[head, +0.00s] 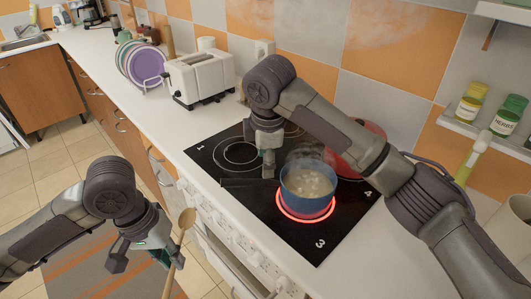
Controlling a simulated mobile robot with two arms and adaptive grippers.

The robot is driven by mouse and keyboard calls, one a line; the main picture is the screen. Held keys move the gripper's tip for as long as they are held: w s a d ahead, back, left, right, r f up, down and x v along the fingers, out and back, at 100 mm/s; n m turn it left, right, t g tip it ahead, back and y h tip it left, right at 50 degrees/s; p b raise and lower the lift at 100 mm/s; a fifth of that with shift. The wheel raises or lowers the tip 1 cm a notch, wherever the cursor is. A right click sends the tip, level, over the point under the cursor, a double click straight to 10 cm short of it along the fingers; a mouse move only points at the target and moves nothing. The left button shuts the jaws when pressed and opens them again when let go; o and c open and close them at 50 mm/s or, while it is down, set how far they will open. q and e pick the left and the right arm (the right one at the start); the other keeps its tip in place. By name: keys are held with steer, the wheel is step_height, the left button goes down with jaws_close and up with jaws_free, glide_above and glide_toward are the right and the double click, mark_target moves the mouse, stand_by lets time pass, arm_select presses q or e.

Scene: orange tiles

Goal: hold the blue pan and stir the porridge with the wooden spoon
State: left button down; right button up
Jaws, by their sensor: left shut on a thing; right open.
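The blue pan (307,200) stands on a glowing red burner of the black hob, with pale lumpy porridge (308,183) in it and steam rising. Its dark handle (238,183) appears to point left over the hob and is hard to make out. My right gripper (268,172) is open, pointing down just left of the pan, close to the handle; I cannot tell whether it touches. My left gripper (148,258) is shut on the wooden spoon (186,222) in front of the counter, away from the pan. The spoon is held steeply, its bowl end up.
A red pot (362,150) sits behind the pan, partly hidden by my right arm. A white toaster (200,78) and a rack of plates (146,64) stand on the counter at the back left. A shelf with spice jars (509,114) is on the right wall. The hob's left burners are clear.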

mark_target(265, 180)
steer(key=f, duration=0.3)
steer(key=w+f, duration=0.1)
steer(key=f, duration=0.2)
steer(key=w+f, duration=0.1)
steer(key=f, duration=0.2)
steer(key=shift+a+f, duration=0.1)
steer(key=shift+f, duration=0.25)
steer(key=shift+s, duration=0.1)
jaws_close()
steer(key=shift+c, duration=0.2)
jaws_free()
